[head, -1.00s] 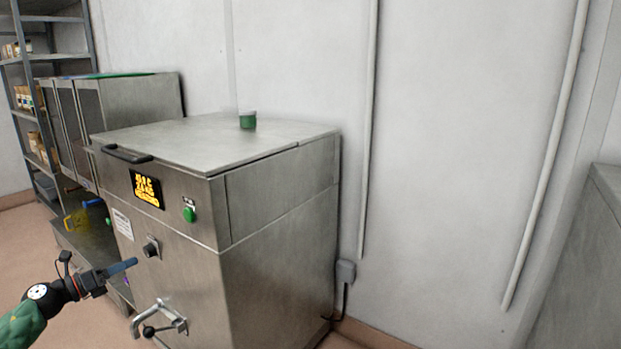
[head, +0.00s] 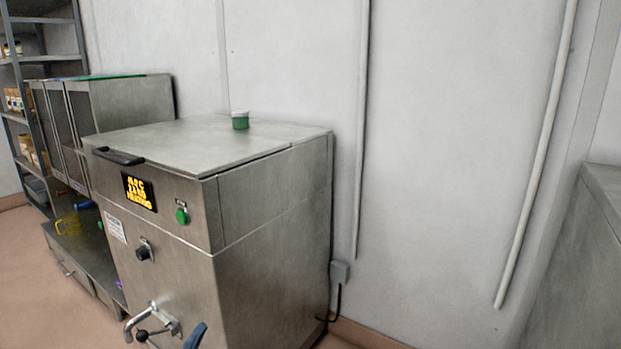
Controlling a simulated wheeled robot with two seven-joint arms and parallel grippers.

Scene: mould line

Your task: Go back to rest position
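A steel machine (head: 265,235) with a flat closed lid stands at the centre left in the head view. Its front has a lit display (head: 139,192) with yellow text, a green button (head: 182,216), a dark knob (head: 145,252) and a metal handle with a tap-like lever (head: 150,322) low down. My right gripper is not in view.
A small green jar (head: 240,120) with a pale top stands on the lid. A steel cabinet (head: 130,103) and a shelf rack (head: 42,110) with goods stand to the left. A yellow jug (head: 69,226) sits on a low bench. A steel surface (head: 590,265) is at the right.

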